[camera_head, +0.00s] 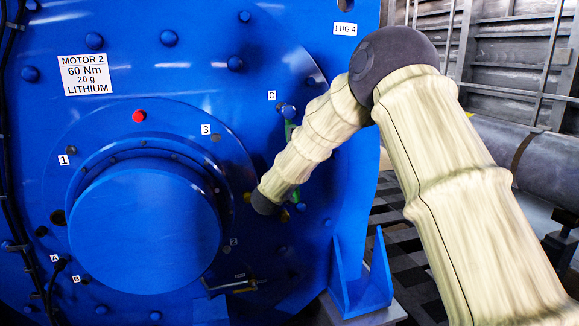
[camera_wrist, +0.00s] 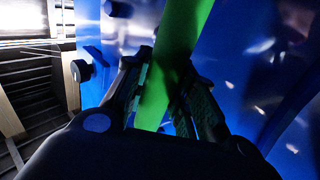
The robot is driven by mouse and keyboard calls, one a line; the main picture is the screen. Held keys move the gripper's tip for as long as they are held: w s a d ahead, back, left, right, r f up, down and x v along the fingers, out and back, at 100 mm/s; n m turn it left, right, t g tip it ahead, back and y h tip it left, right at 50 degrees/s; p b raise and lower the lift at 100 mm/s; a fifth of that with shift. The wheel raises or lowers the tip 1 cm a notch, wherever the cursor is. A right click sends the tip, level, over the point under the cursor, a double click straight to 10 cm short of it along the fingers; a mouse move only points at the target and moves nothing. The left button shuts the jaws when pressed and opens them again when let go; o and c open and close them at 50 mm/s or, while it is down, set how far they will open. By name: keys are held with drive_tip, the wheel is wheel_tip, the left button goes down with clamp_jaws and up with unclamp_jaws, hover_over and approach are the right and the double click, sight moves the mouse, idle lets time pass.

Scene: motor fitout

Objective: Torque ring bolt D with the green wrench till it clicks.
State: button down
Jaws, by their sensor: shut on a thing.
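The green wrench (camera_head: 289,130) hangs down from the bolt by the label D (camera_head: 271,95) on the blue motor face. Its head end is at ring bolt D (camera_head: 287,110); my forearm covers much of its length, so I cannot tell how fully it is seated. In the wrist view my gripper (camera_wrist: 165,85) has its dark fingers on both sides of the green wrench handle (camera_wrist: 172,50), shut on it. In the head view my gripper is mostly hidden behind my wrist.
The motor's round blue hub (camera_head: 145,230) stands out at the left. A red plug (camera_head: 139,116) and several blue bolts dot the face. A blue bracket (camera_head: 362,280) juts out at the lower right. A grey pipe (camera_head: 520,150) lies beyond at the right.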

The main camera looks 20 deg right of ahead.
drive_tip(key=shift+d+r, duration=0.1)
drive_tip(key=shift+d, duration=0.35)
drive_tip(key=shift+d+n, duration=0.1)
drive_tip(key=shift+n, duration=0.2)
drive_tip(key=shift+d+r+n+t, duration=0.25)
drive_tip(key=shift+d+n+t, duration=0.4)
drive_tip(key=shift+d, duration=0.45)
drive_tip(key=shift+w+d+r+n+t+b, duration=0.15)
drive_tip(key=shift+d+r+n+t, duration=0.2)
drive_tip(key=shift+d+n, duration=0.3)
drive_tip(key=shift+s+d+r+n+t+b, duration=0.1)
drive_tip(key=shift+d+r+n+t, duration=0.15)
drive_tip(key=shift+d+n, duration=0.4)
drive_tip(key=shift+w+d+r+n+t+b, duration=0.2)
drive_tip(key=shift+d+r+n, duration=0.25)
drive_tip(key=shift+d, duration=0.4)
drive_tip(key=shift+s+a+f+m, duration=0.15)
drive_tip(key=shift+a+f+m, duration=0.25)
drive_tip(key=shift+a, duration=0.1)
drive_tip(key=shift+r, duration=0.1)
drive_tip(key=s, duration=0.7)
drive_tip(key=shift+d, duration=0.1)
